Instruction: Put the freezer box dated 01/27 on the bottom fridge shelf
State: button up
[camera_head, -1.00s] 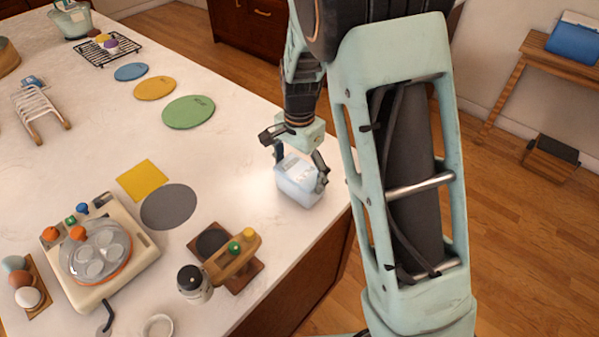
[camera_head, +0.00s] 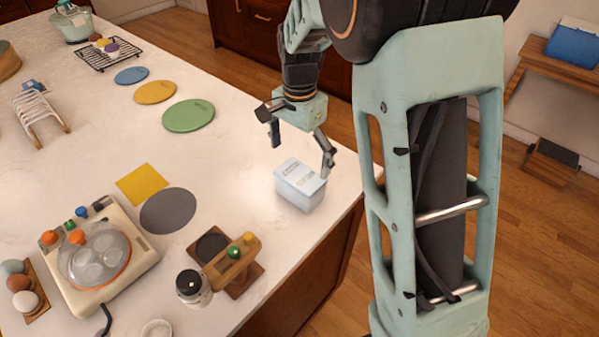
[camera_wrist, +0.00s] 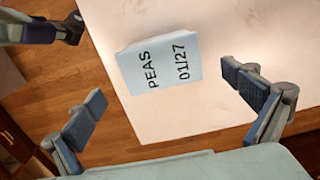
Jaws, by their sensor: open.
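The freezer box (camera_head: 300,187) is a small pale-blue box with a lighter lid, sitting on the white counter near its right edge. In the wrist view the box (camera_wrist: 160,62) shows its label, "PEAS 01/27". My gripper (camera_head: 298,150) is open and empty above the box, with its fingers spread wide and apart from it. In the wrist view my gripper's two fingers (camera_wrist: 170,105) stand on either side, with the box beyond them. No fridge or fridge shelf shows in these views.
The white counter (camera_head: 240,130) holds round coloured mats, a yellow square (camera_head: 143,185), a grey disc (camera_head: 168,210), a cream appliance with a clear dome (camera_head: 98,255) and a wooden stand (camera_head: 232,265). A wooden side table (camera_head: 562,70) stands at the right. Wood floor lies beyond the counter edge.

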jog(key=shift+r, duration=2.6)
